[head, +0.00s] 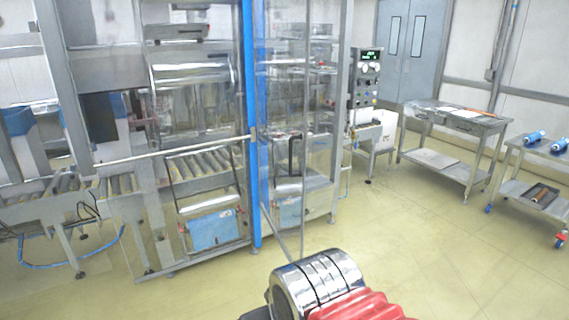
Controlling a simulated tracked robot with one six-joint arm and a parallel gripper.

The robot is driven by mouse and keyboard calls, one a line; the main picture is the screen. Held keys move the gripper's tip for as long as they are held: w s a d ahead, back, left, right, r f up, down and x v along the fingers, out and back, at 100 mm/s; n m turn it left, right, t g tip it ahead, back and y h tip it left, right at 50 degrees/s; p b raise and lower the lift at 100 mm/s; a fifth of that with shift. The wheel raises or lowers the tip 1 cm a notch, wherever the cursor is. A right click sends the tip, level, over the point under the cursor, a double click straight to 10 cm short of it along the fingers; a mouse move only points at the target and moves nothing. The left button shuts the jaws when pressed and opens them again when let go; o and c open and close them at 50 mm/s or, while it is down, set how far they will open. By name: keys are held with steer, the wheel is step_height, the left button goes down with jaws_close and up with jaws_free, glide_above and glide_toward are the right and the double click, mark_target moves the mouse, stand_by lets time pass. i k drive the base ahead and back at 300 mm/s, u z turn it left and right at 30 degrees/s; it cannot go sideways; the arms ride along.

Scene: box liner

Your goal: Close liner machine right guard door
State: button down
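The liner machine (245,120) fills the left and middle of the head view, with a grey metal frame, clear panels and a blue upright post (250,110). The right guard door (279,110) is a clear panel just right of the blue post, with a dark upright handle (293,155). Its thin lower edge slants out over the floor towards me, so it looks swung open; the exact angle is hard to tell. My arm's chrome and red part shows at the bottom, below the door. My gripper's fingers are not in view.
A control panel (366,78) is at the machine's right end. A steel table (455,120) and a wheeled cart (540,180) with blue items stand at the right. A roller conveyor (200,164) runs through the machine. The yellowish floor (430,255) at front right is clear.

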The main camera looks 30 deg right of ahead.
mark_target(271, 204)
steer(key=i, duration=1)
